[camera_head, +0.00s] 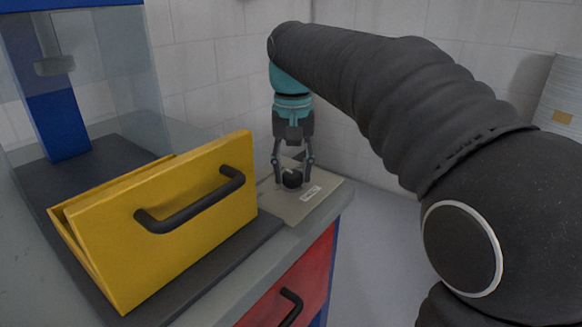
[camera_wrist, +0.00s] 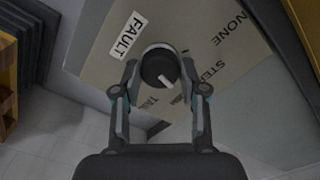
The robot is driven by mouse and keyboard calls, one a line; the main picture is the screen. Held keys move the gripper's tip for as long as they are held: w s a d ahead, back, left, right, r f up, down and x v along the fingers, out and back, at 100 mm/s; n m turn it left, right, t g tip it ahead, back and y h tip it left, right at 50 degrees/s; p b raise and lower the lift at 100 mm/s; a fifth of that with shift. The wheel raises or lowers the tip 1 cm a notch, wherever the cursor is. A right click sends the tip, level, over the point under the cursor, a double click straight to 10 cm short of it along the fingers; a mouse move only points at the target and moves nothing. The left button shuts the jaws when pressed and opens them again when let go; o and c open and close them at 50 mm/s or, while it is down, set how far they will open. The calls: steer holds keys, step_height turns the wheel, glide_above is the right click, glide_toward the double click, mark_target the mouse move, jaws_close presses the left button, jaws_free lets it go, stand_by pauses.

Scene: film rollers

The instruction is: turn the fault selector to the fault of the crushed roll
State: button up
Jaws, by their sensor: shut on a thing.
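The fault selector is a round black knob (camera_wrist: 159,66) with a white pointer line, on a beige plate (camera_wrist: 110,60). It also shows in the head view as a dark knob (camera_head: 292,180) on its plate (camera_head: 325,208). The plate carries a white "FAULT" label and printed words; "NONE" and what looks like "STEP" are readable, and another is partly hidden by my gripper. The pointer points to the lower right in the wrist view, towards the partly hidden words. My gripper (camera_wrist: 160,72) is shut on the knob from both sides, pointing down in the head view (camera_head: 293,176). No crushed roll is identifiable.
A yellow tilted panel with a black handle (camera_head: 165,215) stands left of the plate on a dark mat. A clear-sided blue frame (camera_head: 50,90) rises behind it. A red drawer (camera_head: 290,285) is below the bench edge. A white cylindrical object (camera_head: 562,95) stands far right.

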mark_target(293, 173)
steer(key=shift+m, duration=0.9)
steer(key=o, duration=1.1)
steer(key=shift+o, duration=0.2)
steer(key=shift+r, duration=0.15)
step_height(293, 173, up, 12)
